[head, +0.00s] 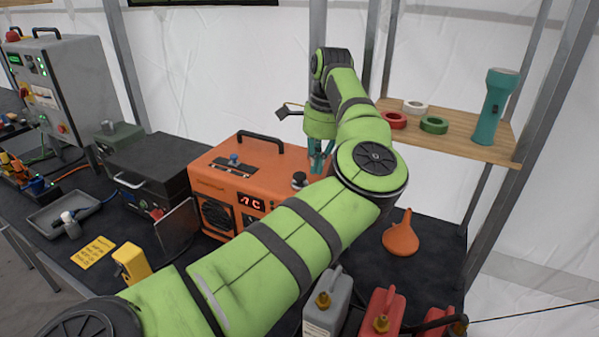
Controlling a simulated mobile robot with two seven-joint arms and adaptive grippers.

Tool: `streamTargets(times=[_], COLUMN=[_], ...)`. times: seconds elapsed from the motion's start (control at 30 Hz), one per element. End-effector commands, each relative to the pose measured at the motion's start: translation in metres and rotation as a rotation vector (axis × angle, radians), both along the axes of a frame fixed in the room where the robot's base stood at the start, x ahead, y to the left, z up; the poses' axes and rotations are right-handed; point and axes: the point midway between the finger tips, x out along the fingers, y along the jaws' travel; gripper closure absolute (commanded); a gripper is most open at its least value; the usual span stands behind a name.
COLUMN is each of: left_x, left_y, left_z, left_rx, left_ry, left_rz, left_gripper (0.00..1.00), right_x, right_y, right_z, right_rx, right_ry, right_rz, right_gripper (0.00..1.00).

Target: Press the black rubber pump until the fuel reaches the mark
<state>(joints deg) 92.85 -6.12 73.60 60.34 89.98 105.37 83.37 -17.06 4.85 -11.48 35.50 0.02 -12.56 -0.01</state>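An orange machine (215,178) with a black top handle and a lit red display stands on the dark bench. A small round black knob (299,180), which looks like the rubber pump, sits at its right end. My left gripper (319,168) points down just to the right of and above this knob. Its teal fingers are partly hidden by my arm, so I cannot tell whether they are apart or touch the knob. I see nothing in them. The fuel level and its mark cannot be made out. My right gripper is out of view.
A wooden shelf (460,142) at the right bears tape rolls and a teal flashlight (495,105). An orange funnel-like object (401,236) lies on the bench. Grey (328,305) and red (382,312) cans stand in front. A grey control box (65,90) stands left.

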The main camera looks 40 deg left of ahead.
Motion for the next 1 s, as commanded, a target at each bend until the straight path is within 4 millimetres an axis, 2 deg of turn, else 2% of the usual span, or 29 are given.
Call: streamTargets(times=[0.17, 0.4, 0.5, 0.7, 1.0], left_x=[0.003, 0.007, 0.008, 0.009, 0.009], left_y=[-0.001, -0.005, -0.006, -0.008, -0.009], left_z=[0.029, 0.083, 0.097, 0.113, 0.116], left_rx=[0.002, 0.002, 0.001, 0.000, 0.001], left_ry=[-0.005, -0.004, -0.002, 0.000, 0.001], left_rz=[-0.001, -0.002, -0.003, -0.001, -0.001], left_gripper=[1.00, 1.00, 1.00, 1.00, 1.00], right_x=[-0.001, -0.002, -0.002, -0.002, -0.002], right_y=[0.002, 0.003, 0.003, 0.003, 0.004], right_z=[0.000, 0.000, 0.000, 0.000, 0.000], right_rx=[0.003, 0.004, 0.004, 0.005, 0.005], right_ry=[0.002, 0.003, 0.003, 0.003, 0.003], right_rz=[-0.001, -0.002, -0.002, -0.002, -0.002], right_gripper=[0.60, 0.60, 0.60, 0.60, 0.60])
